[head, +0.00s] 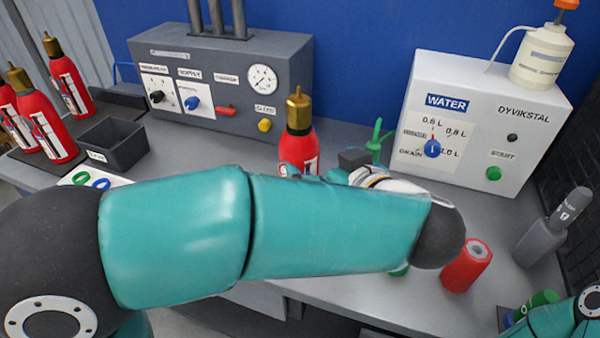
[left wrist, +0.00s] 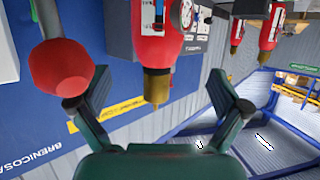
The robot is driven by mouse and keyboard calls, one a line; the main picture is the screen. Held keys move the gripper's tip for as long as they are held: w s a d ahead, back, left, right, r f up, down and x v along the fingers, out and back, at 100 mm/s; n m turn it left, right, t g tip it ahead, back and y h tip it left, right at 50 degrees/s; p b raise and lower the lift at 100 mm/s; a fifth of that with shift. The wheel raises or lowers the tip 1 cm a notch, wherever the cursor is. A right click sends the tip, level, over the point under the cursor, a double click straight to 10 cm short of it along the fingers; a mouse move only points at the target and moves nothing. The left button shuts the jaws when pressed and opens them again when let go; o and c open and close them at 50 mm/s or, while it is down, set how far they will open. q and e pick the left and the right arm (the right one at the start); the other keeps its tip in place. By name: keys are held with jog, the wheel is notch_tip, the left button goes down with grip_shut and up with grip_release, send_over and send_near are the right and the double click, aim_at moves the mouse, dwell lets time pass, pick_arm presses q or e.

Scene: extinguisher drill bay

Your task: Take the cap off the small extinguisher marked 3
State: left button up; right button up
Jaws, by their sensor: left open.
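A small red extinguisher (head: 300,138) with a brass cap (head: 298,108) stands upright on the bench. Its lower part and most of its label are hidden behind my left arm, and I cannot read its number. In the left wrist view the extinguisher (left wrist: 158,45) hangs upside down in the picture. Its brass cap (left wrist: 157,89) shows between the open fingers of my left gripper (left wrist: 147,88), with no visible contact. In the head view the gripper is mostly hidden behind my arm. My right gripper is not in view.
Several red extinguishers (head: 68,80) stand at the left by a dark bin (head: 112,143). A grey test panel (head: 222,85) stands behind, a white water unit (head: 478,122) at the right. A red cylinder (head: 466,266) sits at the right front.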

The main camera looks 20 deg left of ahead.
aim_at(305, 153)
pick_arm(q)
jog(key=x, duration=0.4)
jog(key=shift+w+a+f, duration=0.1)
jog(key=shift+w+a, duration=0.05)
jog(key=shift+a, duration=0.1)
jog(key=shift+w+x, duration=0.25)
jog(key=shift+x, duration=2.7)
jog(key=shift+d, duration=0.2)
jog(key=c, duration=1.5)
jog(key=shift+r, duration=0.4)
jog(key=shift+c, duration=1.1)
